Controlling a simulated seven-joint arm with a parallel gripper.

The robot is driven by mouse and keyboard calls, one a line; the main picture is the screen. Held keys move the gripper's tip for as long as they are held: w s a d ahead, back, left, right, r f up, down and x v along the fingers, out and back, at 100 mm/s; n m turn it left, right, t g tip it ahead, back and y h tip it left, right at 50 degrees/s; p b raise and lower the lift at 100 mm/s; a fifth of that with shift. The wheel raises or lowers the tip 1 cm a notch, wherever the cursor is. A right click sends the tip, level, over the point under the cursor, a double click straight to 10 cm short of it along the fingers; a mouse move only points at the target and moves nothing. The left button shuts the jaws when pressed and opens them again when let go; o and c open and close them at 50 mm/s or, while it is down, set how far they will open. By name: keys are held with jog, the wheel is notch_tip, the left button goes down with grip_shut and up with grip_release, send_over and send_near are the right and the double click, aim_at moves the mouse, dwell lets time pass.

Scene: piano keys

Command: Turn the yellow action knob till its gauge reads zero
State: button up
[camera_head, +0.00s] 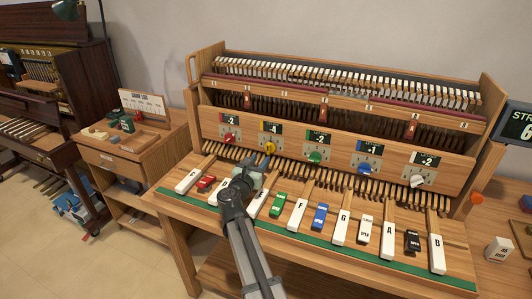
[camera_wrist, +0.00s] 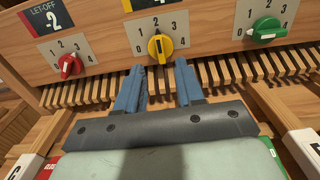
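The yellow knob (camera_head: 269,148) is on the wooden front panel, second from the left, below a gauge (camera_head: 271,128) that reads -4. In the head view my gripper (camera_head: 243,176) is over the keys, below and left of the yellow knob.
The red knob (camera_wrist: 69,66) is left of the yellow one and the green knob (camera_wrist: 267,30) right of it. Blue (camera_head: 365,170) and white (camera_head: 416,181) knobs are farther right. Wooden key levers lie under the panel. White note keys (camera_head: 298,213) line the front.

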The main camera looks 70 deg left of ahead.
aim_at(268, 150)
jog(key=x, duration=0.6)
jog(key=shift+w+a, duration=0.25)
jog(key=shift+c, duration=0.4)
grip_shut()
